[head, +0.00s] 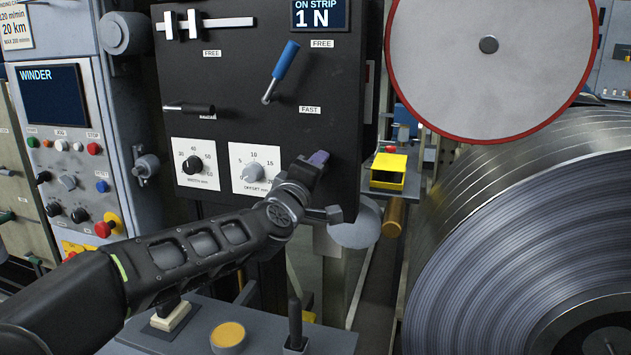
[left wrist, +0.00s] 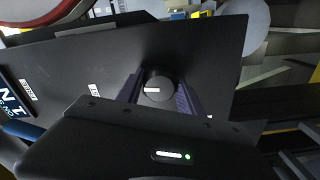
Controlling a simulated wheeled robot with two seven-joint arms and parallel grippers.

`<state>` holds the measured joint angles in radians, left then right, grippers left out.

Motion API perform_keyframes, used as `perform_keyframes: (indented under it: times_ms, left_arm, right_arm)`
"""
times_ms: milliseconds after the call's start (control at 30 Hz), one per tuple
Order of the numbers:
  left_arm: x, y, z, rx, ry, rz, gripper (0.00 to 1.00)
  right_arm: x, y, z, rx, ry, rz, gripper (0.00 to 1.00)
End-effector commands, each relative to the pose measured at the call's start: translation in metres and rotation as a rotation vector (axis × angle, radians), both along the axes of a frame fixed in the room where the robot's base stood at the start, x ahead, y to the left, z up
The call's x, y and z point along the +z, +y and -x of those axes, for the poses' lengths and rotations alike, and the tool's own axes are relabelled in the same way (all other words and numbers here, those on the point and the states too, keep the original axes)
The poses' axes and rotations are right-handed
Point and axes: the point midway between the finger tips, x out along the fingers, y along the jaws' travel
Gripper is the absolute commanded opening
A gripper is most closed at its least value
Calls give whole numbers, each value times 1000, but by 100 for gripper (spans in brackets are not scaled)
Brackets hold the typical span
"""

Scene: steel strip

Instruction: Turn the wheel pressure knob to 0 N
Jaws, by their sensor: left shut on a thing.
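The black panel (head: 250,60) carries a display (head: 318,16) at its top that reads "ON STRIP 1 N". My left gripper (head: 318,158) is at the lower right of this panel. In the left wrist view, its two purple-grey fingers stand on either side of a round dark knob (left wrist: 159,88) with a white pointer mark. The gripper is shut on this knob. In the head view the hand hides the knob and its label. My right gripper is not in view.
Beside the hand are a grey offset knob (head: 252,173) and a black width knob (head: 193,165). A blue-handled lever (head: 284,62) rises above. A large steel coil (head: 530,230) and a red-rimmed disc (head: 490,85) stand at the right.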

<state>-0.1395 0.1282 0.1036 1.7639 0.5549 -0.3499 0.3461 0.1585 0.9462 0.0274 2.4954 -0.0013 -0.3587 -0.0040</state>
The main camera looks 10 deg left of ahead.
Motion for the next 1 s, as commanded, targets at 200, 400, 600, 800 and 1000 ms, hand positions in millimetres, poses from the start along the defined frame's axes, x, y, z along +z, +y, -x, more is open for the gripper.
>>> perform_keyframes:
  times_ms: [200,400,600,800,1000]
  left_arm:
    - [-1,0,0,0,7,97,3]
    - [0,0,0,0,9,130,3]
    - [0,0,0,0,9,132,3]
    - [0,0,0,1,9,131,48]
    - [0,0,0,0,9,130,64]
  right_arm:
    - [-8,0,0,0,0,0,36]
    - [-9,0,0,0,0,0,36]
    - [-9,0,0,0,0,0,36]
    - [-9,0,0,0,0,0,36]
    - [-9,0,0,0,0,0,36]
